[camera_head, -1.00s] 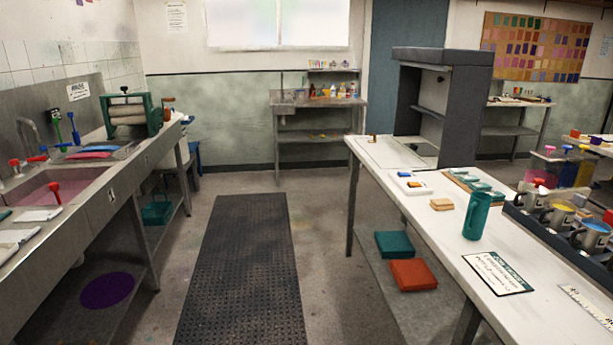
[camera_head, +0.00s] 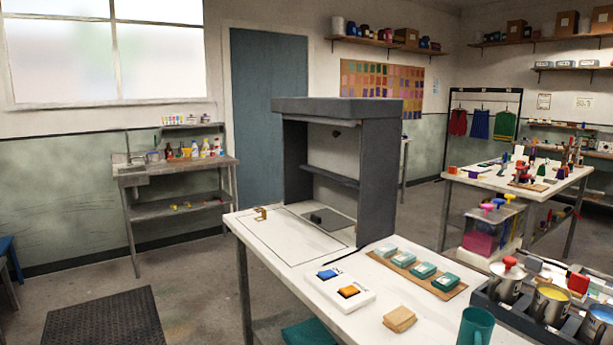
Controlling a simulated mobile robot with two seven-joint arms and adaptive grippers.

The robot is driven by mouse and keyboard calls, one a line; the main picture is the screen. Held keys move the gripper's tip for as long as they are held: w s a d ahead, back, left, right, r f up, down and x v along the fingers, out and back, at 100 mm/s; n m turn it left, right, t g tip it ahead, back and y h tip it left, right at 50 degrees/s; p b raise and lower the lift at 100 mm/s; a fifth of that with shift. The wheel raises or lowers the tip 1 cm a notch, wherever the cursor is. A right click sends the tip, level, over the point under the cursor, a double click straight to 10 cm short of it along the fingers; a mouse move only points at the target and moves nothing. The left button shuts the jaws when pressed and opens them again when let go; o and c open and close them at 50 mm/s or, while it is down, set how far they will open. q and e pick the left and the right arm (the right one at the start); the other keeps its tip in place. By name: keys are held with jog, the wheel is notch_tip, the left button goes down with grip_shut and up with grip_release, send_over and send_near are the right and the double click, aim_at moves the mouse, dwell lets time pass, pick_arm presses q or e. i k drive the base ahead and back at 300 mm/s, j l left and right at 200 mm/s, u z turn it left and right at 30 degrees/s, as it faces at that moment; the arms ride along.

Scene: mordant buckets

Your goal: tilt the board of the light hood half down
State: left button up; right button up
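The light hood (camera_head: 380,185) is a tall dark grey box with an open front, standing at the far end of the white table (camera_head: 310,285). Its thick top (camera_head: 335,106) overhangs the opening. Inside, a dark flat board (camera_head: 330,176) crosses between the side walls at mid height. It looks close to level, but its exact tilt is hard to tell. A small dark plate (camera_head: 329,219) lies on the hood's floor. Neither of my grippers shows in the head view.
Floor with a black mat (camera_head: 104,322) lies left of the table.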

aim_at(336, 148)
jog(key=i+j+z, duration=0.45)
jog(key=j, duration=0.3)
jog(key=i+j+z, duration=0.1)
jog(key=z, duration=0.55)
